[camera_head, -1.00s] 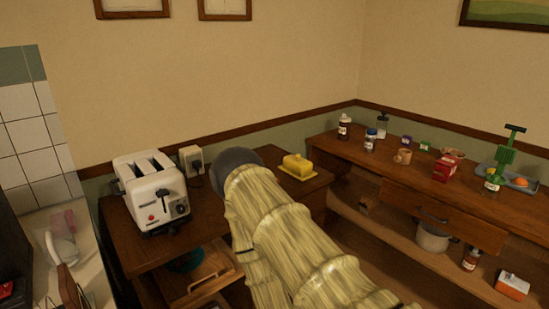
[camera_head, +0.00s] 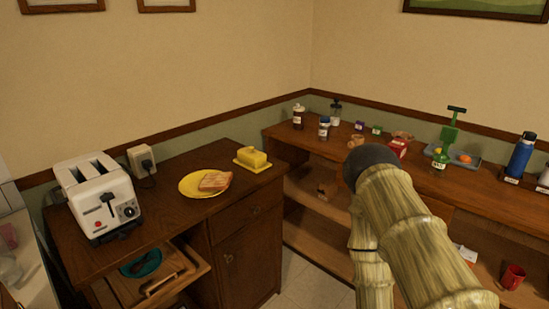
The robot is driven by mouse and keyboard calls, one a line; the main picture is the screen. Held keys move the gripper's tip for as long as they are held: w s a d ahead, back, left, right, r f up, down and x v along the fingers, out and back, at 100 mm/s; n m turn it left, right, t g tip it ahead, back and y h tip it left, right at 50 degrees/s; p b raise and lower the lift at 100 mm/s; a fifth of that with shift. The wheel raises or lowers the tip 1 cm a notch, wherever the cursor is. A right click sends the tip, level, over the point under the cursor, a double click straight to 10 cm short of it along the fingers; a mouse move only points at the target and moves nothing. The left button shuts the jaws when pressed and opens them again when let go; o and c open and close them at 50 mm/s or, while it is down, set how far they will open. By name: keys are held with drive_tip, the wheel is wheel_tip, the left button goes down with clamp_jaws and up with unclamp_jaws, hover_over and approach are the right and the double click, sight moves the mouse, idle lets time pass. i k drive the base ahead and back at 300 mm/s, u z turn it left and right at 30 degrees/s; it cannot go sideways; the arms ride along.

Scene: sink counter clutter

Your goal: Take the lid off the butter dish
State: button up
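The yellow butter dish (camera_head: 253,157) sits at the right end of the dark wooden cabinet top, near the wall. Its lid (camera_head: 252,156) is on it, with a small knob or ridge on top. My arm rises from the lower right, well to the right of the dish, in front of the long counter. My gripper is not visible; the arm's dark rounded end hides whatever lies beyond it.
A yellow plate with toast (camera_head: 205,184) lies just left of the dish. A white toaster (camera_head: 98,197) stands further left. An open drawer (camera_head: 150,275) juts out below. The right counter (camera_head: 290,133) holds jars, a tray (camera_head: 463,152) and a blue bottle (camera_head: 521,155).

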sight(252, 157)
drive_tip(key=z, duration=0.4)
drive_tip(key=i, duration=1.4)
drive_tip(key=u, duration=0.65)
